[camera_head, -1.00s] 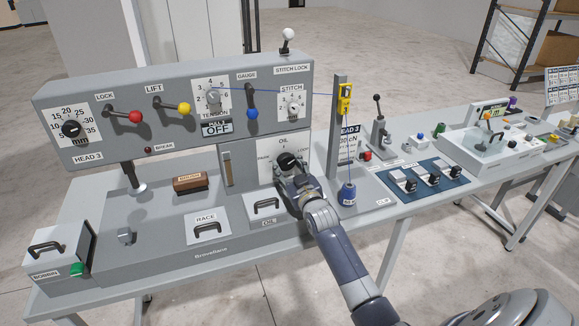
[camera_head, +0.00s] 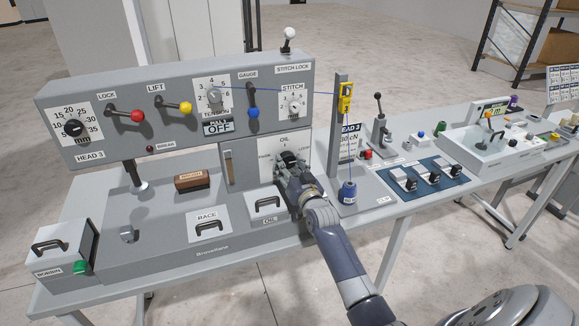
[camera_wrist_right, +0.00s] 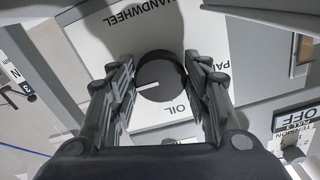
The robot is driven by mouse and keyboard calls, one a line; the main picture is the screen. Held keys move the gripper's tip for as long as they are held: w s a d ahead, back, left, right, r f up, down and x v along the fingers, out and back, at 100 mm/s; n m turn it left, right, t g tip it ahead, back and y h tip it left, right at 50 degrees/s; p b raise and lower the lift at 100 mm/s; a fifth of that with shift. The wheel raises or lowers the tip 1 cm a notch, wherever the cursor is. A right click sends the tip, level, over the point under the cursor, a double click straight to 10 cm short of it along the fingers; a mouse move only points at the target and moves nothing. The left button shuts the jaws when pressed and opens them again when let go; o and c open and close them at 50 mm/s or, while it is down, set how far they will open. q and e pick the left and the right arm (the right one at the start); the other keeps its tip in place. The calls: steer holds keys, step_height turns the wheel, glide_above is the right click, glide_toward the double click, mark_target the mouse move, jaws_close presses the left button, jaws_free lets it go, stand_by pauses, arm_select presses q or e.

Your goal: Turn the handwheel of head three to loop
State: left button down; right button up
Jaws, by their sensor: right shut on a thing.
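The handwheel of head three is a round black knob (camera_head: 289,160) on a white plate (camera_head: 264,147) marked OIL at the top, PARK at the left and a partly hidden LOOP at the right. My right gripper (camera_head: 291,170) is at the knob, its fingers closed on either side. In the right wrist view, upside down, the knob (camera_wrist_right: 163,78) sits between the fingers of my right gripper (camera_wrist_right: 160,66). Its white pointer line aims left and slightly down there, past OIL and toward the LOOP side. The left finger hides the LOOP label. My left gripper is out of view.
The OIL drawer (camera_head: 267,205) lies just below and left of my gripper. The post with the yellow clip (camera_head: 346,97) and the blue weight (camera_head: 348,192) stand close to its right. A thin blue thread (camera_head: 285,94) runs above to the post.

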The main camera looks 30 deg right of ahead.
steer(key=o, duration=1.1)
steer(key=shift+c, duration=0.2)
steer(key=v, duration=1.2)
steer(key=shift+f, duration=0.15)
